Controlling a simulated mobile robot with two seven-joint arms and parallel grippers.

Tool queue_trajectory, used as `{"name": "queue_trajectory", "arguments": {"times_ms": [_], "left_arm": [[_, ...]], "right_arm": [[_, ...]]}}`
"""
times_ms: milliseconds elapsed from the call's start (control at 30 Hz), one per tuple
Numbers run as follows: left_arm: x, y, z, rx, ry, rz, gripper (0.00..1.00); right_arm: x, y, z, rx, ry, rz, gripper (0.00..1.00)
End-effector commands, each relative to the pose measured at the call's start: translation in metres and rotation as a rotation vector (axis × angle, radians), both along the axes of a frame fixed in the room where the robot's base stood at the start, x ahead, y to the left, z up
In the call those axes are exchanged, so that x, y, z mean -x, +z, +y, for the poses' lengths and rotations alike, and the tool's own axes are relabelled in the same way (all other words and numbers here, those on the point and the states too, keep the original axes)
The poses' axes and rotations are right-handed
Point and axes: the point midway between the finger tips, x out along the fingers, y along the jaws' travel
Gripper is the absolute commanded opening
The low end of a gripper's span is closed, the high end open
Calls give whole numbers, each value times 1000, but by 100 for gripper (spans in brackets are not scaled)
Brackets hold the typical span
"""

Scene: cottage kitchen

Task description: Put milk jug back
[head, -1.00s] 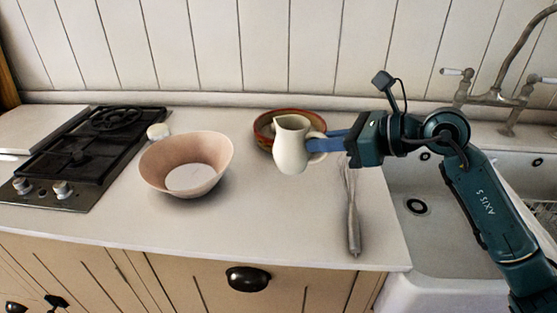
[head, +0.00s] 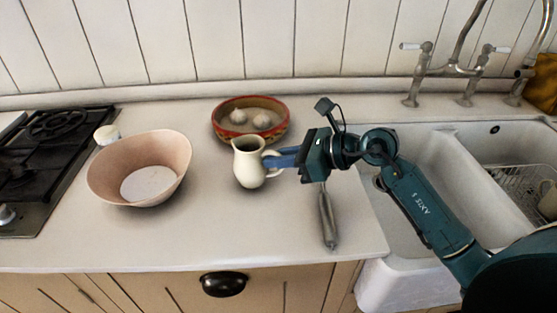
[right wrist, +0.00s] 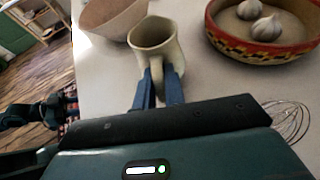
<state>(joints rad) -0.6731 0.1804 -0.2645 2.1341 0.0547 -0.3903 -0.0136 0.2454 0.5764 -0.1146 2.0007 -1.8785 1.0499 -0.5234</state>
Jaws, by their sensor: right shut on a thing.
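The cream milk jug (head: 249,164) is upright over the counter, between the wooden bowl and the patterned bowl. My right gripper (head: 272,160) comes from the right and is shut on the jug's handle side. In the right wrist view the jug (right wrist: 155,48) shows its open mouth, with the blue fingers (right wrist: 158,86) at its handle. Whether the jug's base touches the counter is hard to tell.
A patterned bowl (head: 221,133) holding garlic stands behind the jug. A wide wooden bowl (head: 112,180) is at the left, near the hob (head: 45,165). A whisk (head: 328,220) lies right of the jug, before the sink (head: 450,150). The front counter is clear.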

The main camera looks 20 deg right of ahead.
Motion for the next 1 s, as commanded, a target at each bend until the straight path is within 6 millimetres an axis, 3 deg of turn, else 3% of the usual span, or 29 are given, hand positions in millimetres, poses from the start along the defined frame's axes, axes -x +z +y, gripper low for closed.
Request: {"name": "queue_trajectory", "arguments": {"times_ms": [467,500,733,1000], "left_arm": [[0,-4,0,4,0,0,36],[0,-3,-1,5,1,1,36],[0,-2,0,6,1,0,36],[0,-1,0,5,2,0,36]], "right_arm": [[0,-11,0,-2,-1,-5,0],[0,-12,0,0,-1,-2,13],[0,-11,0,0,-1,-2,32],[0,-10,0,-1,-1,-1,33]]}}
